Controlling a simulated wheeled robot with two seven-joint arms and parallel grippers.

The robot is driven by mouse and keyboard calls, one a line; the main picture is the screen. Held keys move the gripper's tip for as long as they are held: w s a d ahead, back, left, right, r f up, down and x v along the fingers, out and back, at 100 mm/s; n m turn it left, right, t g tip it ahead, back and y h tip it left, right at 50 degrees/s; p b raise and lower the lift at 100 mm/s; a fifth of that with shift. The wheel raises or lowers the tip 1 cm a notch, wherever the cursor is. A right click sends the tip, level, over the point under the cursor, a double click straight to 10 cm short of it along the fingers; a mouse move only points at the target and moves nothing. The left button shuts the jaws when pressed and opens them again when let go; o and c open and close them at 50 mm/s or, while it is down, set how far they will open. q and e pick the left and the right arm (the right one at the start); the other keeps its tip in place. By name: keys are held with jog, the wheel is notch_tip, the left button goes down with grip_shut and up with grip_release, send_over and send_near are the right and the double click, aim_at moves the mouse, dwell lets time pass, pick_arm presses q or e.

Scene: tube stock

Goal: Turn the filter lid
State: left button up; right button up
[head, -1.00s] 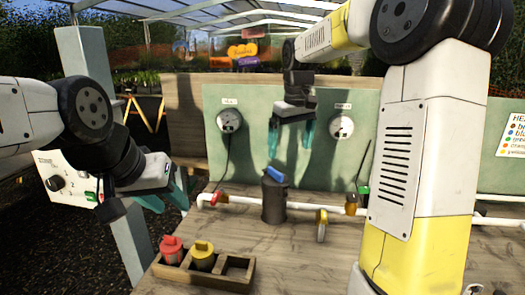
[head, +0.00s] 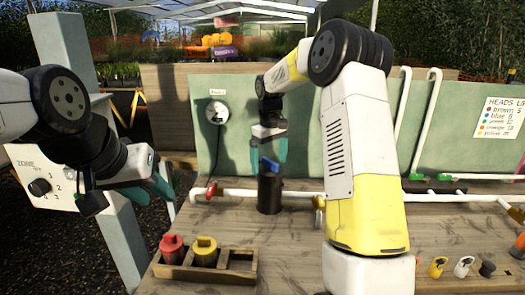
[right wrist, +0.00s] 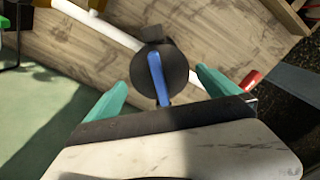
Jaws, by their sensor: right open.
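The filter is a dark upright canister (head: 270,190) on the wooden bench, joined to the white pipe. Its lid carries a blue handle (head: 268,165), which also shows in the right wrist view (right wrist: 157,78). My right gripper (head: 268,150) points down over the lid, with its green fingers apart. In the right wrist view my right gripper (right wrist: 160,95) has one finger on each side of the lid, not touching it. My left gripper (head: 165,190) is at the left, away from the filter; its green fingertips are partly hidden and its opening is unclear.
A wooden tray (head: 205,273) at the front holds a red piece (head: 172,250) and a yellow piece (head: 204,252). A red valve handle (head: 211,190) sits left of the filter. Small heads (head: 463,266) stand at the right. A gauge (head: 217,112) hangs behind.

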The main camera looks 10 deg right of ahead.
jog(key=shift+f, duration=0.5)
jog(key=shift+c, duration=0.2)
jog(key=c, duration=1.2)
jog(key=n, duration=0.4)
jog(key=shift+s, duration=0.1)
jog(key=shift+n, duration=0.4)
jog(key=n, duration=0.3)
jog(key=o, duration=1.2)
jog(key=shift+o, duration=0.2)
